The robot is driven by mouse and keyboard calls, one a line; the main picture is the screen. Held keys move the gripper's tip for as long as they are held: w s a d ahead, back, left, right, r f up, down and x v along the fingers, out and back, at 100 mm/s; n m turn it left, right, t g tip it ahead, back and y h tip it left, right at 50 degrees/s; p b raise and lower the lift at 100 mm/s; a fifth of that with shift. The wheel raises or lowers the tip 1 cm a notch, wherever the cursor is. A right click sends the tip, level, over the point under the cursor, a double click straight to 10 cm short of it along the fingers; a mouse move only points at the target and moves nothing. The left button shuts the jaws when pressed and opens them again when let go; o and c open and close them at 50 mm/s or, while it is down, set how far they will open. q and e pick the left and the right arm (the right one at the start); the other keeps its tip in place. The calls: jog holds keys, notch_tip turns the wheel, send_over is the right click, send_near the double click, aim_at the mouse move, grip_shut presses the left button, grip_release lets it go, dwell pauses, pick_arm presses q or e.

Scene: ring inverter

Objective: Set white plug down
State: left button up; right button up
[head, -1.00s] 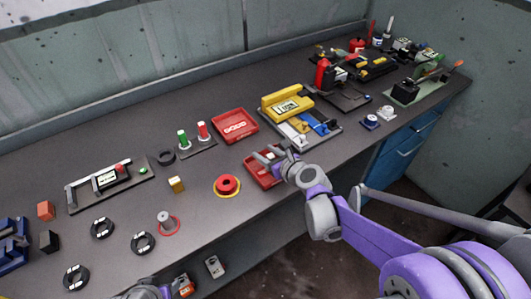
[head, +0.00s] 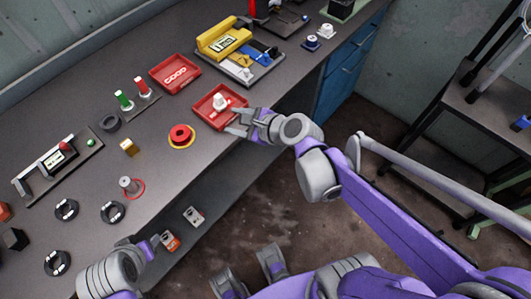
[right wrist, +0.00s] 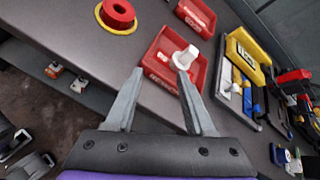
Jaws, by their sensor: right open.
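The white plug (head: 220,101) lies inside the front red tray (head: 200,113), near its middle. The right wrist view shows the plug (right wrist: 184,58) in the tray (right wrist: 160,78), just beyond my fingertips and apparently free of them. My right gripper (head: 237,121) is open at the tray's front right side, its two fingers (right wrist: 160,72) spread with nothing held between them. My left gripper (head: 152,244) is low at the bottom left, off the bench's front edge; its jaws are too small to judge.
A second red tray (head: 175,73) marked GOOD stands behind. A red round button (head: 181,136) on a yellow ring is to the left. A yellow device (head: 223,42) stands back right.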

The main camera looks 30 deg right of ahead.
jog(key=s+d+f+n+g+h, duration=0.1)
jog(key=s+f+n+g+h, duration=0.1)
jog(key=s+n, duration=0.6)
jog(key=s+d+f+n+g+h, duration=0.1)
jog(key=s+n, duration=0.7)
jog(key=n, duration=0.9)
notch_tip(320, 180, down, 4)
jog(key=g+h, duration=0.1)
jog(key=g, duration=0.1)
jog(key=shift+s+d+g+h, duration=0.15)
jog(key=shift+s+g+h, duration=0.15)
jog(key=shift+g+h, duration=0.1)
